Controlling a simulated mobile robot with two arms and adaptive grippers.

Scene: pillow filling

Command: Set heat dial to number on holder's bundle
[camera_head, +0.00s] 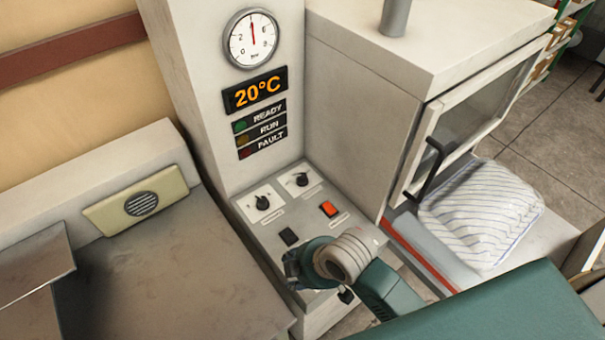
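The control panel (279,229) has two black dials on white plates, a left dial (262,202) and a right dial (301,179). Their markings are too small to read, so I cannot tell which is the heat dial. The display (255,91) above reads 20°C. My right gripper (293,269) is over the panel's front part, below and apart from both dials; its fingers are too dark and foreshortened to judge. My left gripper is not in view. No bundle with a readable number shows.
A red switch (328,208) and a black switch (289,236) are on the panel. A round gauge (251,39) is above the display. A striped pillow (481,214) lies before the glass-door cabinet (363,115) at right. A grey worktop (165,270) is at left.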

